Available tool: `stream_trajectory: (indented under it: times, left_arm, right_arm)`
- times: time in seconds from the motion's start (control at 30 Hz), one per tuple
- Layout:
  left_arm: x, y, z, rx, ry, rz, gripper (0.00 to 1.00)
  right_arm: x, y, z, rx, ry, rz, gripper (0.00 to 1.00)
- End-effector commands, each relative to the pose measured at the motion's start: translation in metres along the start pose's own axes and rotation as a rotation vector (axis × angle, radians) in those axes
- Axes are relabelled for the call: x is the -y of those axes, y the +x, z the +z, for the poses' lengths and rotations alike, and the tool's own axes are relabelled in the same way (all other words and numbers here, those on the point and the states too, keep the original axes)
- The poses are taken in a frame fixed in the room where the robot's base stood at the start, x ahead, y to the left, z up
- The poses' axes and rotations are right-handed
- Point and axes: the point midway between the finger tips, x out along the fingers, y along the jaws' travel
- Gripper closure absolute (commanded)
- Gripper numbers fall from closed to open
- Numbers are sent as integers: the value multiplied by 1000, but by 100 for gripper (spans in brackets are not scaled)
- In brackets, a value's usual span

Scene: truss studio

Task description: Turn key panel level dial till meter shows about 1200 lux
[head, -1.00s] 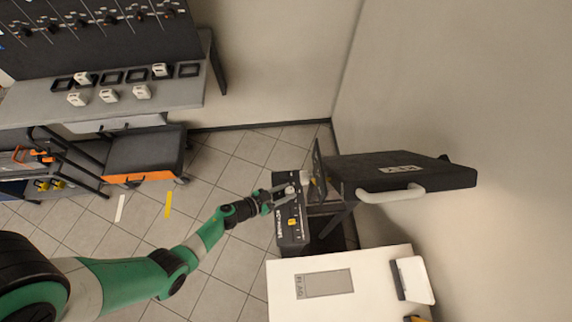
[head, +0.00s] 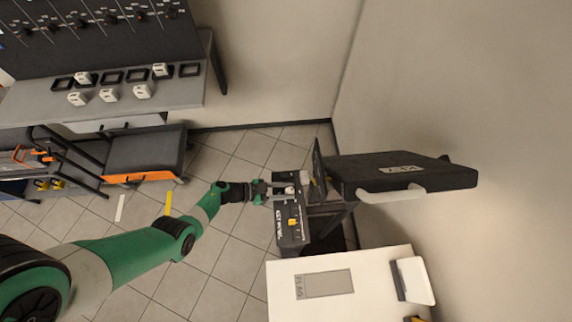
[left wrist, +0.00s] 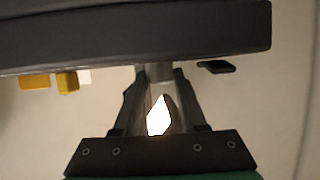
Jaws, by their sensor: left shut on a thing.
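The key panel (head: 293,235) is a dark box with white lettering and a yellow control, at the middle of the head view. Its dark face fills the top of the left wrist view (left wrist: 150,35). My left gripper (head: 288,191) reaches the panel's upper part from the left. In the left wrist view, my left gripper (left wrist: 155,82) is shut on a grey round dial (left wrist: 153,72) that sticks out from the panel. Yellow controls (left wrist: 66,82) show left of the fingers. I cannot make out a lux reading. My right gripper is not in view.
A black case-like unit (head: 400,175) with a pale handle stands right of the panel. A white cabinet (head: 375,285) is just below it. A bench (head: 30,105) with white blocks and a cart (head: 145,155) are at the left. Tiled floor (head: 235,255) is open between.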

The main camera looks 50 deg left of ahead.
Motion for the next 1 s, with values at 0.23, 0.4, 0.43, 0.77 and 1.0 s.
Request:
stream_trajectory:
  times: [0.23, 0.4, 0.43, 0.77, 1.0]
  left_arm:
    - [6, 3, 6, -2, 92, 211, 100]
    - [7, 4, 6, -1, 148, 344, 100]
    - [8, 5, 6, -1, 156, 364, 100]
    - [9, 4, 3, 0, 217, 518, 100]
    - [9, 3, 0, 2, 231, 555, 100]
  right_arm:
    - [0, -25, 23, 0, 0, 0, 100]
    - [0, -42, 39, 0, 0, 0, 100]
    - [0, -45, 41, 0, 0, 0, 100]
    - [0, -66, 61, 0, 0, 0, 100]
    - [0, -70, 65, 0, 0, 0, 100]
